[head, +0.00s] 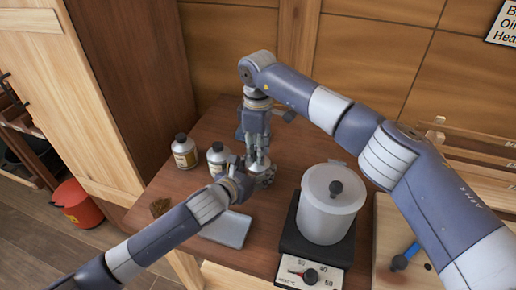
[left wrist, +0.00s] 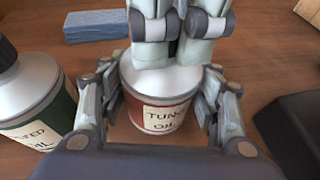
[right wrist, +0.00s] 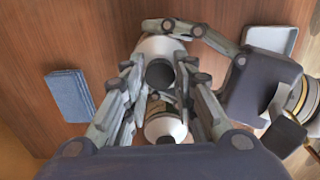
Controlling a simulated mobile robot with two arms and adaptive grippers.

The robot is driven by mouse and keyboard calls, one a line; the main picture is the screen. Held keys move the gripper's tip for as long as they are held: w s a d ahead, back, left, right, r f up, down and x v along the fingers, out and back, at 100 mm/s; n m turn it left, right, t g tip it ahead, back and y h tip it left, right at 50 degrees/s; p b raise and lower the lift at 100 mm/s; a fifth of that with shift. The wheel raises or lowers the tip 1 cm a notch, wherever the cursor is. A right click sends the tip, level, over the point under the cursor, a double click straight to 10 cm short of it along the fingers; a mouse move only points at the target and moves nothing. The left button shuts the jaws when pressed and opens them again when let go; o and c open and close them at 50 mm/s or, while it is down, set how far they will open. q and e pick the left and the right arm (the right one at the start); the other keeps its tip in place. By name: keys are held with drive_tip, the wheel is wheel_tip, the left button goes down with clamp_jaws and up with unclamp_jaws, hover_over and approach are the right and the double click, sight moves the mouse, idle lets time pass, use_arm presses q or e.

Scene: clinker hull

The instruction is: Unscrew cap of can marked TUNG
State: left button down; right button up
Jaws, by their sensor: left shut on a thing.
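The can marked TUNG OIL (left wrist: 160,112) stands upright on the bench, with a silver top and a red band around its cream label. My left gripper (head: 258,178) is shut around its body, one finger on each side. My right gripper (head: 259,157) points down over the can from above. In the right wrist view its fingers (right wrist: 158,82) stand on both sides of the dark round cap (right wrist: 160,73) and look open around it, with a narrow gap. In the left wrist view the right fingers hide the cap.
A can with a green band (left wrist: 35,100) stands close left of the TUNG can; another can (head: 185,152) is farther left. A blue block (left wrist: 95,26) lies behind. A grey tray (head: 226,228) lies in front. A white pot on a dark heater (head: 325,205) stands close on the right.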

use_arm(q)
drive_tip(key=shift+f, duration=0.2)
use_arm(e)
clamp_jaws()
